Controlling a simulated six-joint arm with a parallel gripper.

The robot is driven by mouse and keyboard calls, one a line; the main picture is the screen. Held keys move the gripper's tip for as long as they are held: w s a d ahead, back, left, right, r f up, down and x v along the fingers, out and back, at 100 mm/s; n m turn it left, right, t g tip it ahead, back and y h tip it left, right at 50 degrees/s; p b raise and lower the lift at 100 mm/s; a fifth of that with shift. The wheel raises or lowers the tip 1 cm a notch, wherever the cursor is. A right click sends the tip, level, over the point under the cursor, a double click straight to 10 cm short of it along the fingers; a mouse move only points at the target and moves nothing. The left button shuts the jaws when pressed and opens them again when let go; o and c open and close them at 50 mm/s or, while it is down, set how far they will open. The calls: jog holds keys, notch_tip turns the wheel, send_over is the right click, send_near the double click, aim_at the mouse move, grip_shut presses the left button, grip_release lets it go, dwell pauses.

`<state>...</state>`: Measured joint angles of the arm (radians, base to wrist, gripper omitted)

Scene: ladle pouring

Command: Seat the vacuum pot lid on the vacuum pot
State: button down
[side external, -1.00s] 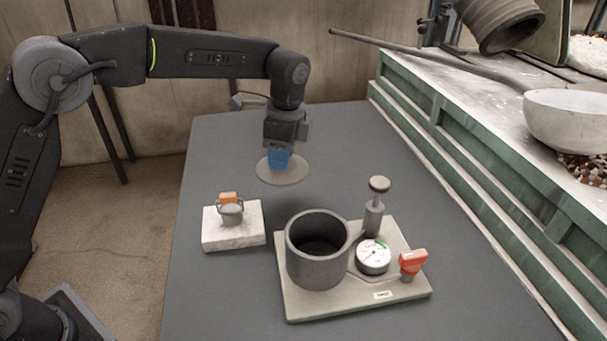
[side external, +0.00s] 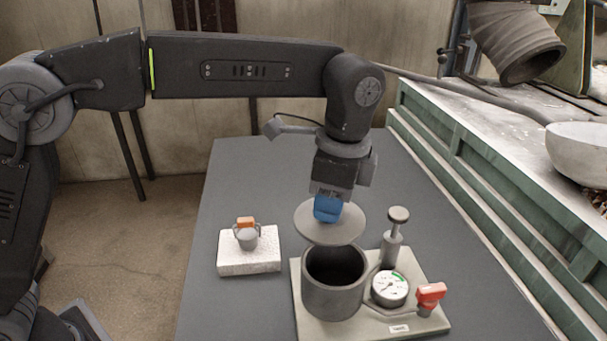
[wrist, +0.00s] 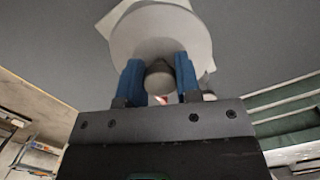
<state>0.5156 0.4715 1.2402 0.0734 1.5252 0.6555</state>
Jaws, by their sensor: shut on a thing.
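The vacuum pot lid (side external: 308,226) is a flat grey disc with a round knob. My gripper (side external: 328,210) is shut on the knob with its blue fingers and holds the lid in the air. In the side view the lid appears above and slightly behind the dark cylindrical vacuum pot (side external: 333,294), apart from its rim. The pot's mouth is open and dark inside. In the wrist view the lid (wrist: 160,35) spreads beyond the fingers, with the knob (wrist: 160,78) between them; it hides most of what lies below.
The pot stands on a pale base plate (side external: 311,330) with a gauge (side external: 389,288), a pump with a knob (side external: 398,222) and a red valve handle (side external: 431,293). A white block (side external: 249,262) carries a small vessel (side external: 247,238) with an orange top. A green bench is at right.

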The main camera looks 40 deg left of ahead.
aim_at(339, 231)
jog(key=s+d, duration=0.2)
jog(key=shift+s+d+r, duration=0.1)
jog(key=shift+d+r, duration=0.2)
jog(key=shift+d, duration=0.1)
jog(key=shift+f, duration=2.45)
jog(key=shift+f, duration=0.45)
jog(key=shift+c, duration=1.3)
grip_release()
jog(key=shift+r, duration=0.1)
jog(key=shift+r, duration=3.4)
